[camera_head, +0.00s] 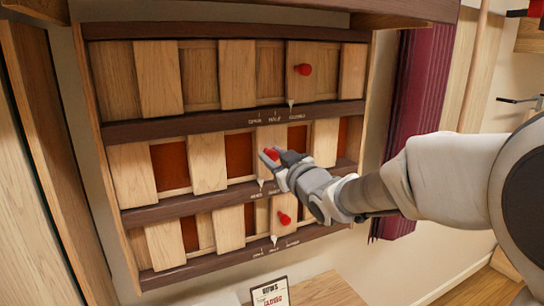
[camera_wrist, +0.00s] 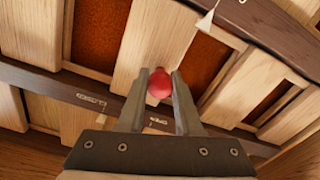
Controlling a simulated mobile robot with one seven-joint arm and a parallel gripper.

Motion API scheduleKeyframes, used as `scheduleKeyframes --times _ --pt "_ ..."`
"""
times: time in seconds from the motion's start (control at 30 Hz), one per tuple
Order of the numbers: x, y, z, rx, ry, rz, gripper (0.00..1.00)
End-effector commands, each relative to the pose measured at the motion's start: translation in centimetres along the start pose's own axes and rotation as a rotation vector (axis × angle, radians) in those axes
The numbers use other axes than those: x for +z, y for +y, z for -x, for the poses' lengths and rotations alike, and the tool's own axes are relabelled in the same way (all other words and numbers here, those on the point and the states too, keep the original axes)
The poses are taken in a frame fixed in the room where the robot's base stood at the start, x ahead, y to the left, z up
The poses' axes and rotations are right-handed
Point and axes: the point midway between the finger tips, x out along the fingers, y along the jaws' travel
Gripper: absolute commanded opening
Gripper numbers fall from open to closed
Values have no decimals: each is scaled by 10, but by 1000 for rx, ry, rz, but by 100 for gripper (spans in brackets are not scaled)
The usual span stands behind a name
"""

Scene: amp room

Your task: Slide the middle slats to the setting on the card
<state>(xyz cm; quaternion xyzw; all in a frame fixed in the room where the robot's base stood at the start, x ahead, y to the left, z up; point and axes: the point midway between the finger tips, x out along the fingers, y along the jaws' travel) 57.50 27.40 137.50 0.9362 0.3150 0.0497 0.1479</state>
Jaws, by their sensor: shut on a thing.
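The middle row of wooden slats (camera_head: 207,164) has brown-red gaps between its slats. Its red knob (camera_head: 270,154) is on a slat right of centre, and my gripper (camera_head: 273,158) is shut on it. In the wrist view the knob (camera_wrist: 160,84) sits between the two fingertips (camera_wrist: 160,78). The row's white pointer (camera_head: 261,183) hangs near the left end of the labelled scale on the dark rail (camera_head: 230,197). My gripper covers the scale's right part. The card (camera_head: 270,293) stands low in the head view, with a red word that looks like "CLOSED".
The top row's knob (camera_head: 303,69) and pointer sit towards the right; that row shows wood behind its slats. The bottom row has its own knob (camera_head: 284,218) and some red gaps. A dark red curtain (camera_head: 412,100) hangs right of the frame, close to my arm.

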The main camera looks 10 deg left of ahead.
Motion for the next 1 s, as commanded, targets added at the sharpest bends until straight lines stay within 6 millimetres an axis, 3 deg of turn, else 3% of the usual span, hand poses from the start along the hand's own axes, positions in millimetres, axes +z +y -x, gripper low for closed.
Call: scheduleKeyframes --times 0.33,0.73,0.77,0.9,1.0 --pt "20 72 1 11 -2 2 0" --pt "25 81 1 10 -1 2 0" --pt "25 81 1 10 -1 2 37" --pt "25 81 1 9 -1 2 62" --pt "25 80 1 7 -1 2 63"
